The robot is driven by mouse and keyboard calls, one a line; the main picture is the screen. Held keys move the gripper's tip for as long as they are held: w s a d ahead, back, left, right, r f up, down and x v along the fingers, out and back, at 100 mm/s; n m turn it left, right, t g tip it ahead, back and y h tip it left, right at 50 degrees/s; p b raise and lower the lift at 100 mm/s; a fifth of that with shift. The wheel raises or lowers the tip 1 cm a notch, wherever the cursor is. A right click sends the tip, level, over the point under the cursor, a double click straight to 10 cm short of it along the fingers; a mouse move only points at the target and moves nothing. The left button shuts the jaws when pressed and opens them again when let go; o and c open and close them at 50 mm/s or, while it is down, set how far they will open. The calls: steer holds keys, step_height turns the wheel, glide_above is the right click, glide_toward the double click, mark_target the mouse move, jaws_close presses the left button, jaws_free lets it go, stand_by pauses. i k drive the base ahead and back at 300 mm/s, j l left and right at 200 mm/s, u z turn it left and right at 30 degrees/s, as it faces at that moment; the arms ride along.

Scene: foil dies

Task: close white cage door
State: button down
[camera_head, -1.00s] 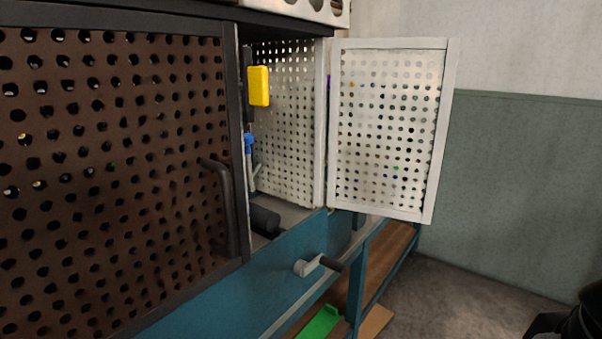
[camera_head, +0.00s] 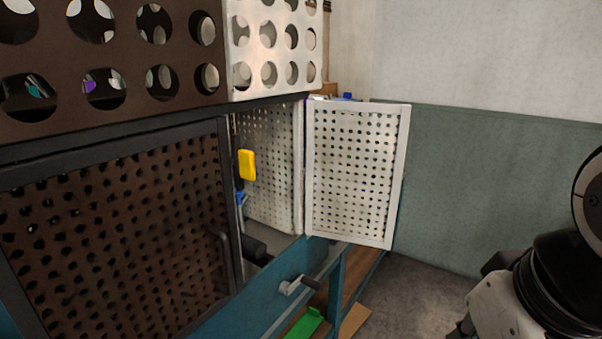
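The white cage door (camera_head: 353,170) is a framed panel of perforated white sheet. It stands wide open, swung out to the right of the cage opening and hinged at its left edge. Inside the opening I see a white perforated inner wall (camera_head: 272,165), a yellow item (camera_head: 247,165) and a blue item (camera_head: 240,197). Part of my arm shows at the lower right, well apart from the door. My gripper is not in view.
A brown perforated door (camera_head: 120,235) closes the left side. Below is a blue bench front with a crank-like handle (camera_head: 298,285). A green item (camera_head: 305,323) lies lower down. Floor (camera_head: 410,300) between the bench and my arm looks clear.

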mark_target(374, 176)
steer(key=i+l+z, duration=0.15)
steer(key=z, duration=1)
steer(key=i, duration=3.55)
steer(key=i+u, duration=0.2)
steer(key=u, duration=0.2)
steer(key=i+l+u, duration=0.2)
steer(key=u, duration=0.2)
steer(key=i+l+u, duration=0.2)
steer(key=u, duration=3.45)
steer(key=i+j+z, duration=0.1)
steer(key=j+z, duration=0.25)
steer(key=j, duration=0.3)
